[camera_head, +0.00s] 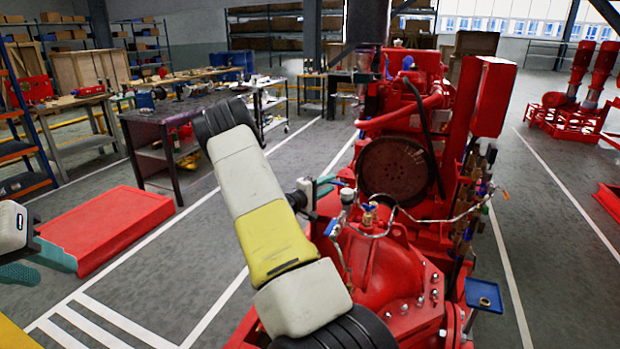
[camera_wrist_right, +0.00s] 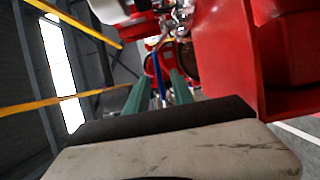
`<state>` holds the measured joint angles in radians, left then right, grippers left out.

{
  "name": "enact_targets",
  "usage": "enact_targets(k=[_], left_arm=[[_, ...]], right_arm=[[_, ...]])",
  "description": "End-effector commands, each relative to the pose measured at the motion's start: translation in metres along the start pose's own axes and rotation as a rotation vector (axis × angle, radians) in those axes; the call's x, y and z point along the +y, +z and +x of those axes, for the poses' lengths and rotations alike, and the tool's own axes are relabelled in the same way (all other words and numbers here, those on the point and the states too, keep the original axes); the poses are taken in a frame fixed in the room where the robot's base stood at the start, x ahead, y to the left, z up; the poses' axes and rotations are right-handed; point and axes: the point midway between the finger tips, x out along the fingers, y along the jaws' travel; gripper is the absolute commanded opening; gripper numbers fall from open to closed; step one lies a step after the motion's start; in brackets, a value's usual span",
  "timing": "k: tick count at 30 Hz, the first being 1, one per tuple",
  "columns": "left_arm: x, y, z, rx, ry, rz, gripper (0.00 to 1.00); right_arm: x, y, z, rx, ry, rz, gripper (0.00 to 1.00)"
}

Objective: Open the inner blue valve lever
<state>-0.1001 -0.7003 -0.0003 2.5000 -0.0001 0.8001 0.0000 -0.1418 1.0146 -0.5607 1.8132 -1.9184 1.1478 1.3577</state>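The red pumpset (camera_head: 375,265) stands at the centre right, with several small blue valve levers on its front piping. My left gripper (camera_head: 42,264) is open and empty at the left edge, away from the pumpset.
A red tray-like base (camera_head: 110,228) lies on the floor at the left. A dark workbench (camera_head: 165,125) stands behind it. A small blue tray (camera_head: 484,295) sticks out at the pumpset's right. A tall red box (camera_wrist_right: 225,50) is close on the right in the wrist view.

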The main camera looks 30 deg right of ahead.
Motion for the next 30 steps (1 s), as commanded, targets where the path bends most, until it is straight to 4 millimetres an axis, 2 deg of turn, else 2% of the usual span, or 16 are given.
enact_targets(k=[3,9,20,24,30], left_arm=[[0.0,0.0,0.0,0.0,0.0,0.0,0.36],[0.0,0.0,0.0,0.0,0.0,0.0,0.36],[0.0,0.0,0.0,0.0,0.0,0.0,0.36],[0.0,0.0,0.0,0.0,0.0,0.0,0.36],[0.0,0.0,0.0,0.0,0.0,0.0,0.36]], right_arm=[[0.0,0.001,0.021,-0.004,0.0,0.0,0.29],[0.0,0.001,0.045,-0.002,0.0,-0.001,0.29],[0.0,0.001,0.051,-0.002,-0.001,-0.001,0.29],[0.0,0.001,0.051,-0.002,-0.001,-0.001,0.02],[0.0,0.001,0.05,-0.002,-0.001,-0.001,0.0]])
